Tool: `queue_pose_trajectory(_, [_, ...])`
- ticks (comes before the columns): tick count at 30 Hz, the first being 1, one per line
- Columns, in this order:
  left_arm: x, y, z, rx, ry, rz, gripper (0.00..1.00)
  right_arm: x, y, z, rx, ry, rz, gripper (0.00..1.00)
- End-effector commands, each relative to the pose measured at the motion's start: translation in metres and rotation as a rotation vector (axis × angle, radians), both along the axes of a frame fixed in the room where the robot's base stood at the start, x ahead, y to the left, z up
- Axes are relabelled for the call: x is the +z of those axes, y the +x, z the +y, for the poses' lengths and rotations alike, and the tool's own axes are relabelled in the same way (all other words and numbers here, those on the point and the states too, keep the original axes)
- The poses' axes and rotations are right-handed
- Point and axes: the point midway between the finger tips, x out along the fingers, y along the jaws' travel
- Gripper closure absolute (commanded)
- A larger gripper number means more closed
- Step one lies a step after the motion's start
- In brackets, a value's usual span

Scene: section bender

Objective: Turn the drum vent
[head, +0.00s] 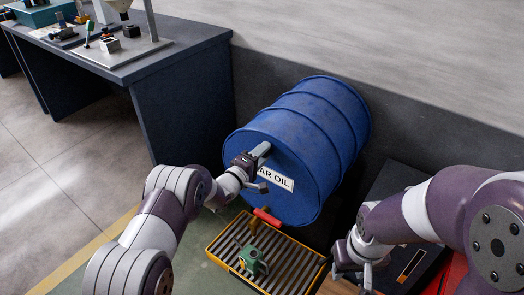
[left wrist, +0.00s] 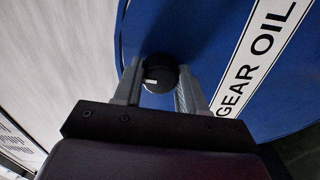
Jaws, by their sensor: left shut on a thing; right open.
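A blue drum (head: 300,125) lies on its side against the wall, with a white label reading GEAR OIL on its front end. In the left wrist view the drum's end face (left wrist: 190,25) fills the upper right. A round black vent cap (left wrist: 160,74) with a small white mark sits on that face. My left gripper (left wrist: 158,84) is shut on the vent, one finger on each side of it. In the head view the left gripper (head: 261,170) covers the vent, beside the label. My right gripper (head: 362,262) is open and empty at the lower right, apart from the drum.
A red-handled tap (head: 266,216) juts from the drum's lower front. Below it is a yellow-rimmed slatted tray (head: 222,258) with a green can (head: 252,259) on it. A dark workbench (head: 180,95) with tools stands at the left. Open floor (head: 60,195) lies in front of it.

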Motion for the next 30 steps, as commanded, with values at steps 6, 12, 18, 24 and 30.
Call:
queue_pose_trajectory(6, [-0.0004, -0.0005, -0.0001, -0.001, -0.063, 0.048, 0.90, 0.0057, 0.0000, 0.0000, 0.000, 0.000, 0.000, 0.57])
queue_pose_trajectory(12, [-0.0008, -0.0004, -0.0001, 0.000, -0.089, 0.067, 0.90, 0.0069, 0.0000, 0.0000, 0.000, 0.000, 0.000, 0.57])
queue_pose_trajectory(18, [-0.0010, -0.0004, -0.0001, 0.000, -0.093, 0.070, 0.89, 0.0069, 0.0000, 0.0000, 0.000, 0.000, 0.000, 0.57])
queue_pose_trajectory(24, [-0.0010, -0.0004, -0.0001, 0.000, -0.093, 0.070, 0.90, 0.0069, 0.0000, 0.0000, 0.000, 0.000, 0.000, 0.57])
queue_pose_trajectory(30, [-0.0006, -0.0002, 0.0000, 0.000, -0.093, 0.069, 0.34, 0.0069, 0.0000, 0.0000, 0.000, 0.000, 0.000, 0.57])
